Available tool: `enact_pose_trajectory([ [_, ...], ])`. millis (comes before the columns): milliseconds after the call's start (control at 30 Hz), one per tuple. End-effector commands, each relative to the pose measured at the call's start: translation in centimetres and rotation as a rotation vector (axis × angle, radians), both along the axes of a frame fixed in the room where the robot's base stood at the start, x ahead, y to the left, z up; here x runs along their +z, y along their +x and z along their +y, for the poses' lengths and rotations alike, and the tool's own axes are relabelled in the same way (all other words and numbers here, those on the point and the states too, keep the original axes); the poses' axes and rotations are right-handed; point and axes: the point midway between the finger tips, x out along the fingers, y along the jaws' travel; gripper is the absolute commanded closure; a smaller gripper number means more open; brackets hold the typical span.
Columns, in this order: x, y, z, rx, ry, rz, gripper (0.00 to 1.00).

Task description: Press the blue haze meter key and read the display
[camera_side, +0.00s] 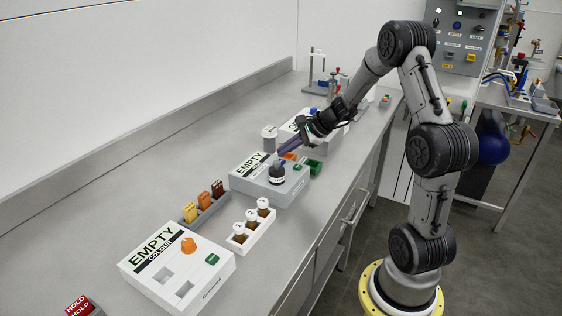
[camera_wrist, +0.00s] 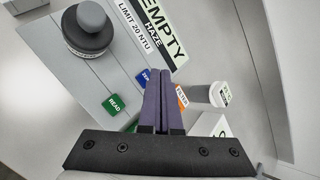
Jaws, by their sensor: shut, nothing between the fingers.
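The haze meter is a grey box (camera_side: 262,195) on the bench in the side view. Its display (camera_wrist: 158,30) reads EMPTY, HAZE, and a label beside it says LIMIT 20 NTU in the wrist view. The blue key (camera_wrist: 142,76) shows just left of my fingertips, partly hidden by them, its lettering unclear. A green READ key (camera_wrist: 114,105) lies farther left. A round dark-and-grey capped piece (camera_wrist: 88,30) stands on the meter. My gripper (camera_wrist: 158,72) is shut and empty, its purple fingers pointing at the meter; contact with the key cannot be told.
A colour meter (camera_side: 190,285), also showing EMPTY, stands nearer, with a vial tray (camera_side: 240,246) and a rack of coloured pieces (camera_side: 210,210) between. Orange (camera_side: 290,156) and green (camera_side: 313,166) pieces and a grey-white container (camera_side: 269,137) lie close to my gripper.

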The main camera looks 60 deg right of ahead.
Motion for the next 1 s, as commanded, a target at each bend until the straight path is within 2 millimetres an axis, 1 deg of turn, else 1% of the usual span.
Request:
enact_pose_trajectory([
  [500,-0.02,0.00,0.00,0.000,0.000,0.000,1.00],
  [800,-0.80,0.01,0.03,0.000,0.001,0.001,1.00],
  [1000,-0.87,0.00,0.02,0.000,0.000,0.000,1.00],
])
